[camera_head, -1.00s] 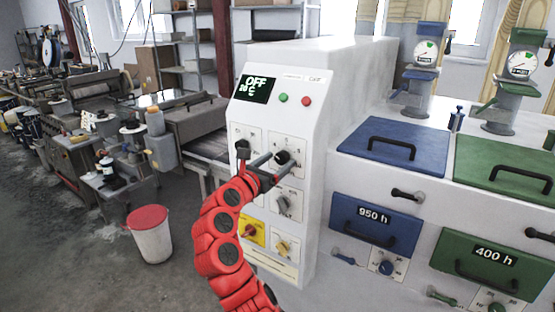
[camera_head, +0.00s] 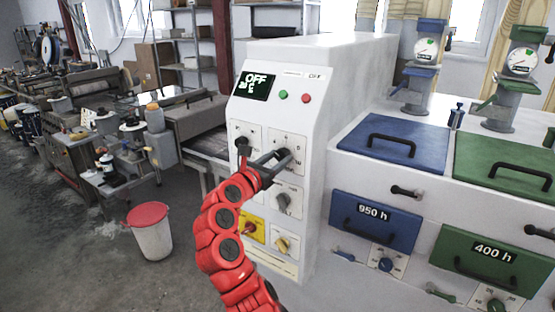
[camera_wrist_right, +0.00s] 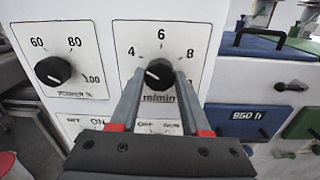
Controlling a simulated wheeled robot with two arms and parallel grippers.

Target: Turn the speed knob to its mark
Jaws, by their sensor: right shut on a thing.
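The speed knob (camera_wrist_right: 158,73) is a round black knob on a white plate marked m/min, with 4, 6 and 8 printed around its top. In the right wrist view a short white line on it lies toward its left side; its exact angle is hard to tell. My right gripper (camera_wrist_right: 157,80) is shut on the knob, with one finger on each side. In the head view my red right arm reaches up to the panel and the gripper (camera_head: 276,158) covers most of the knob. My left gripper is not in view.
A black power knob (camera_wrist_right: 53,71) sits left of the speed plate, close to my fingers. A grey knob (camera_head: 283,202) and a yellow-plated switch (camera_head: 250,229) are lower on the white cabinet (camera_head: 320,120). The display (camera_head: 255,86) reads OFF. A red-lidded bin (camera_head: 151,235) stands left.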

